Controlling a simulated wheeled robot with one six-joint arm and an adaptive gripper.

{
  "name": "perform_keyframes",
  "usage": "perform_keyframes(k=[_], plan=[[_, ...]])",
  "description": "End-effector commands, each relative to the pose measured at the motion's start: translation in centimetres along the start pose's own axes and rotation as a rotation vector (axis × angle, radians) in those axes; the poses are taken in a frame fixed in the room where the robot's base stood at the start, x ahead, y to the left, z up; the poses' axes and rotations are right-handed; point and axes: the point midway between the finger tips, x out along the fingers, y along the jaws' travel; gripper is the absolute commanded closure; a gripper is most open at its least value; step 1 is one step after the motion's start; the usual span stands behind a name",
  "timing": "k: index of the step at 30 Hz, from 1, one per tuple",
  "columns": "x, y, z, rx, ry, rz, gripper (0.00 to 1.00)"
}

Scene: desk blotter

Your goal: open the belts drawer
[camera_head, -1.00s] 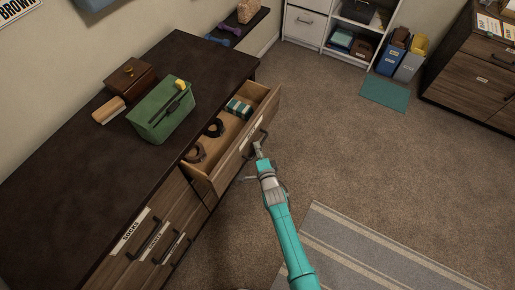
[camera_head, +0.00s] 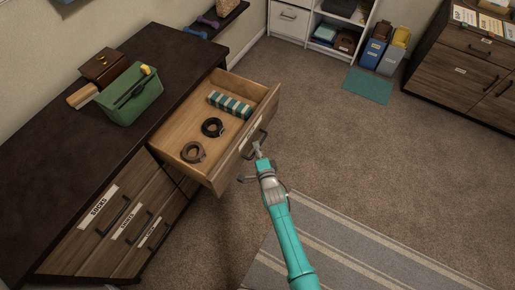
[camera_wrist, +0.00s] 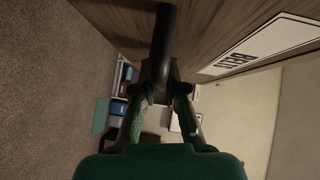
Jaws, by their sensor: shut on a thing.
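The belts drawer (camera_head: 190,130) is pulled well out of the dark dresser in the head view. A black coiled belt (camera_head: 213,127), a brown coiled belt (camera_head: 193,152) and a teal-and-white striped item (camera_head: 231,105) lie inside it. My gripper (camera_head: 257,150) is at the drawer's front, shut on its dark bar handle. In the wrist view the fingers (camera_wrist: 160,95) close around the handle (camera_wrist: 162,45), beside the drawer front with its white "BELTS" label (camera_wrist: 265,45). The handle partly hides where the fingertips touch.
A green bin (camera_head: 131,96) and a brown box (camera_head: 106,66) stand on the dresser top (camera_head: 60,135). Closed labelled drawers, one marked "SOCKS" (camera_head: 98,207), are at the left. Carpet in front is free, with a striped rug (camera_head: 340,245) at lower right.

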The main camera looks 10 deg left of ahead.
Motion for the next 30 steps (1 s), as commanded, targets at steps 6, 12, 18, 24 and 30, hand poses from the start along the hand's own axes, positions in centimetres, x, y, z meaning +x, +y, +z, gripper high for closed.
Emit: perform_keyframes(k=[6, 12, 18, 24, 30], plan=[[-0.1, 0.1, 0.0, 0.0, 0.0, 0.003, 0.63], [0.0, 0.1, 0.0, 0.0, 0.0, 0.001, 0.63], [-0.6, 0.1, 0.0, 0.0, 0.0, 0.002, 0.63], [-3.0, 0.1, 0.0, 0.0, 0.0, 0.002, 0.63], [-6.6, 0.2, 0.0, 0.001, 0.0, 0.002, 0.63]])
